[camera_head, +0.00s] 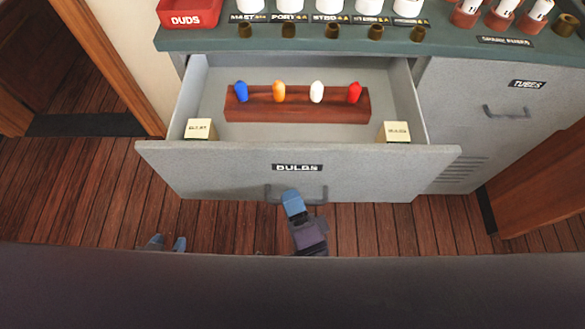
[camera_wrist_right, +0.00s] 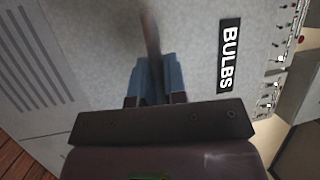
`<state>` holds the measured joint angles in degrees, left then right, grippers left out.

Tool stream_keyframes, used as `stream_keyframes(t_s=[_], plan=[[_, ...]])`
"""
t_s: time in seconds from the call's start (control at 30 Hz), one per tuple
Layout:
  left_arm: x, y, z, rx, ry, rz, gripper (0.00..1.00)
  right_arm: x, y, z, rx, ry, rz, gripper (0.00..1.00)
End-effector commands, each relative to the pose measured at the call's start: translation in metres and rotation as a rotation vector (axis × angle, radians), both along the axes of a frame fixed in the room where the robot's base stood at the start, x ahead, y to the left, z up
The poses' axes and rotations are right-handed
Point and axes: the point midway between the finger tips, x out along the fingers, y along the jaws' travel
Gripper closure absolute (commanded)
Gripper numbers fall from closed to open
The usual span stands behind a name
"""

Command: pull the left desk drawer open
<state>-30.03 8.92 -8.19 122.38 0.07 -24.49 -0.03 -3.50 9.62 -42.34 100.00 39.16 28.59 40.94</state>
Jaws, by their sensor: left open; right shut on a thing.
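The left desk drawer (camera_head: 220,163), grey with a BULBS label, stands pulled out from the desk in the head view. Inside are a wooden block (camera_head: 300,112) with blue, orange, white and red bulbs and two small boxes (camera_head: 200,130). My right gripper (camera_head: 292,196) is at the drawer handle (camera_head: 320,196), shut on it. In the right wrist view the handle (camera_wrist_right: 150,35) runs between the blue fingers (camera_wrist_right: 153,80), beside the BULBS label. My left gripper (camera_head: 166,243) is open and empty, low at the left above the floor, partly hidden by a dark edge.
The desk top (camera_head: 330,46) holds a red DUDS tray (camera_head: 188,13), several labelled white pieces and dark sockets. A closed TUBES door (camera_head: 485,120) is right of the drawer. Wooden floor (camera_head: 90,190) lies open at the left.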

Motion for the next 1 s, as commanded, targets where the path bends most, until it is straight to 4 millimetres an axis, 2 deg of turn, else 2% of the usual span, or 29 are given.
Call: stream_keyframes(t_s=[0.1, 0.3, 0.5, 0.87, 0.9, 1.0], plan=[[0.000, 0.000, 0.001, -0.002, 0.000, 0.003, 0.57, -0.022, -0.001, 0.000, -0.001, 0.001, 0.000, 1.00], [-0.002, -0.001, 0.000, -0.003, 0.002, 0.005, 0.57, -0.045, -0.001, 0.000, -0.001, 0.001, 0.000, 1.00], [-0.003, 0.000, 0.000, -0.003, 0.004, 0.006, 0.57, -0.054, 0.000, 0.000, 0.000, -0.001, 0.000, 1.00], [-0.003, 0.001, 0.000, 0.001, 0.006, 0.003, 0.57, -0.054, 0.000, 0.000, -0.001, -0.001, 0.000, 1.00], [-0.003, 0.001, 0.000, 0.002, 0.006, 0.001, 0.57, -0.054, 0.000, 0.000, -0.001, -0.001, 0.000, 0.81], [-0.003, 0.002, 0.000, 0.004, 0.006, -0.001, 0.57, -0.054, 0.000, 0.000, -0.001, -0.001, 0.000, 0.66]])
